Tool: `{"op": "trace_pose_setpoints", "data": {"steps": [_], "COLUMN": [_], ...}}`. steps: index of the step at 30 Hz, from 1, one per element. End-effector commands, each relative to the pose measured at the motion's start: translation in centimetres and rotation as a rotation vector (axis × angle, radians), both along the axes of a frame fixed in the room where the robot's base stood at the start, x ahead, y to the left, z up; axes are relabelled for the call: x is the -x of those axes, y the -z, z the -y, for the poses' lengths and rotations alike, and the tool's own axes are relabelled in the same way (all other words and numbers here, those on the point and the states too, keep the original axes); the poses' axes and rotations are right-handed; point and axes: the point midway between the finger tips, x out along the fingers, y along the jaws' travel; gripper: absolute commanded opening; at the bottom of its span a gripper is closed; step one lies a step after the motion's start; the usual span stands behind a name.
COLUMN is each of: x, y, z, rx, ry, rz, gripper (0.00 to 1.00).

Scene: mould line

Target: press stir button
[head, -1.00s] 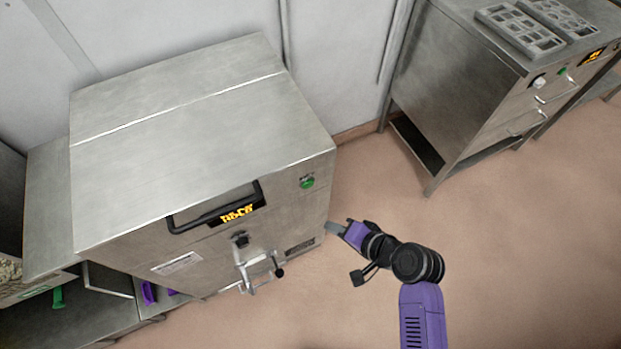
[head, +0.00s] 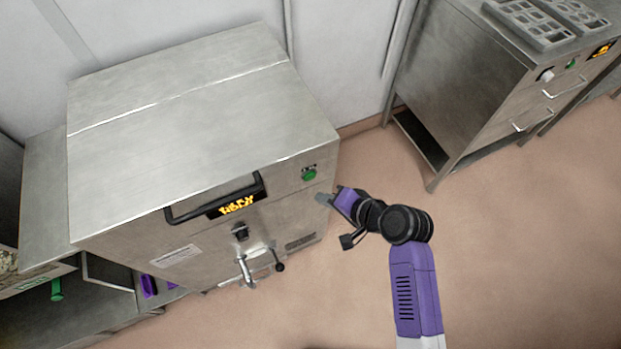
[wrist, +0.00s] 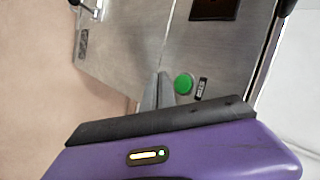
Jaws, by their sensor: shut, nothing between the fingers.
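The green stir button (head: 309,174) is on the upper right of the front face of the steel machine (head: 200,120). It also shows in the wrist view (wrist: 184,83), with a small dark label beside it. My gripper (head: 322,198) is shut and empty. In the head view its tip appears just below and right of the button, near the machine's right front edge. In the wrist view the shut fingers (wrist: 157,92) lie just left of the button. They look apart from it, but the exact depth gap is hard to tell.
The machine's front also bears a black handle (head: 190,212), a lit display (head: 237,205), a dark knob (head: 240,232) and a metal valve lever (head: 246,268). A second steel cabinet (head: 465,95) with trays (head: 535,27) stands at the right. Bare floor (head: 520,240) lies between and in front.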

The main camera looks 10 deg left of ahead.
Motion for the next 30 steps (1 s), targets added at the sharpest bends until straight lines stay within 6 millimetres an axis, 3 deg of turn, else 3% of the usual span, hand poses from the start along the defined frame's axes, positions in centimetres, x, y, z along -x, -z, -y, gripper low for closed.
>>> {"op": "trace_pose_setpoints", "data": {"steps": [9,30], "x": [-2.4,-2.7], "y": [0.0,0.0], "z": [-1.6,-1.8], "rx": [0.001,0.0], "ry": [-0.001,0.001], "rz": [0.002,0.0], "gripper": [0.0,0.0]}}
